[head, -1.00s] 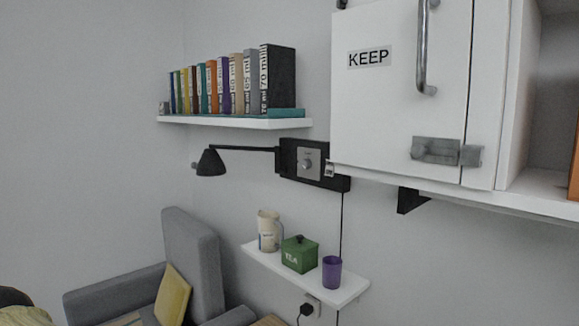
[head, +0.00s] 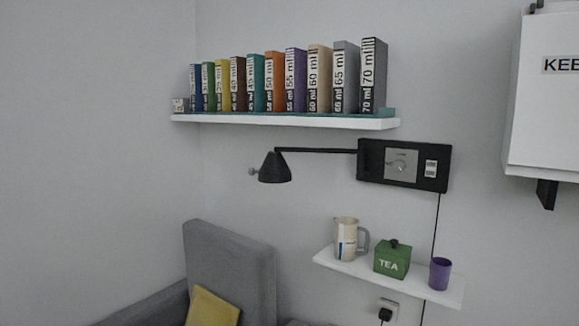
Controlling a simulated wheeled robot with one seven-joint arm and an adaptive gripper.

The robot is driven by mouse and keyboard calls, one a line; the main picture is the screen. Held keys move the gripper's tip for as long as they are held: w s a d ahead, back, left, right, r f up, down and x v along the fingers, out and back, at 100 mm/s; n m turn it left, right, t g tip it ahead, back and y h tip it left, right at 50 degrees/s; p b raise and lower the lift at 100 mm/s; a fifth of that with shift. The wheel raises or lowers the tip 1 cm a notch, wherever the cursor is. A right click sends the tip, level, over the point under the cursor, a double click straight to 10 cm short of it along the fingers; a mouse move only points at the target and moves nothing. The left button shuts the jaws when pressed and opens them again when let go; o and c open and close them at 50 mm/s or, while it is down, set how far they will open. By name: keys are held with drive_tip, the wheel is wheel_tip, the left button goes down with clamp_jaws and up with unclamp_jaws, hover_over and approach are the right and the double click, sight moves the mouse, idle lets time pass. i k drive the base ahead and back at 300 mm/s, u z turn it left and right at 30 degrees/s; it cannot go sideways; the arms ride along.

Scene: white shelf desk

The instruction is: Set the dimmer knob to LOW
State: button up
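The dimmer knob (head: 401,165) is a small round grey knob on a square silver plate, set in a black wall panel (head: 371,163). Its marks are too small to read, so I cannot tell its setting. A black wall lamp (head: 275,168) reaches left from the panel on a thin arm. A light switch plate (head: 431,168) sits right of the knob on the same panel. My gripper is not in view.
A white shelf (head: 290,122) with several labelled books is above the panel. A lower shelf (head: 340,267) holds a jug (head: 345,240), a green TEA box (head: 390,262) and a purple cup (head: 440,274). A white cabinet (head: 545,110) hangs right. A grey armchair (head: 235,265) stands below left.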

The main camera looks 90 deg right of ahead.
sight(400, 165)
drive_tip(key=i, duration=1.15)
drive_tip(key=z, duration=3.5)
drive_tip(key=i, duration=0.5)
drive_tip(key=z, duration=0.05)
